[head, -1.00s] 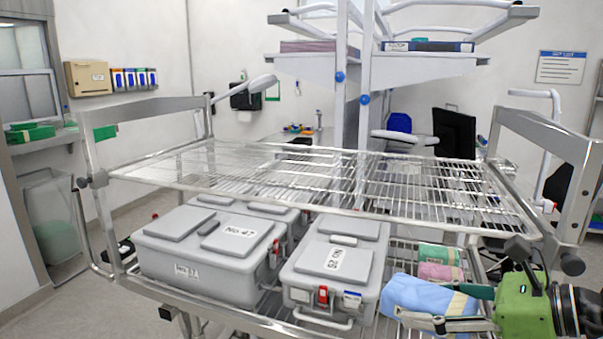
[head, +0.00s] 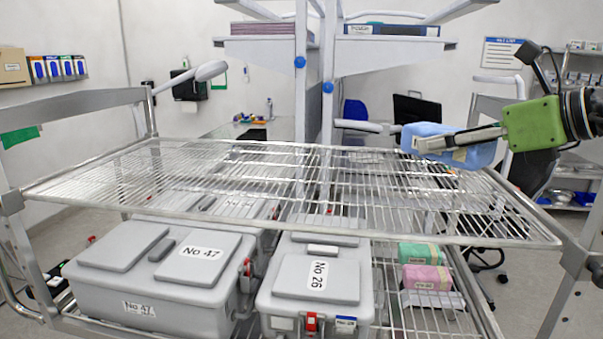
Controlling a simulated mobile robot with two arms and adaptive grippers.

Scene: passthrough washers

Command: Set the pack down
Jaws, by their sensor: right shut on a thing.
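A light blue wrapped pack (head: 478,152) with a pale tape strip is in the head view at the right. My right gripper (head: 440,146), with a green body, is shut on it. It holds the pack over the right part of the wire top shelf (head: 250,170). Whether the pack touches the wires I cannot tell. The gripper's fingers hide part of the pack's front. My left gripper does not show.
The top shelf is bare. On the lower shelf stand grey cases No 47 (head: 150,285) and No 26 (head: 318,290), with a green pack (head: 420,254) and a pink pack (head: 427,279) to their right. A rail post (head: 330,100) rises behind the shelf.

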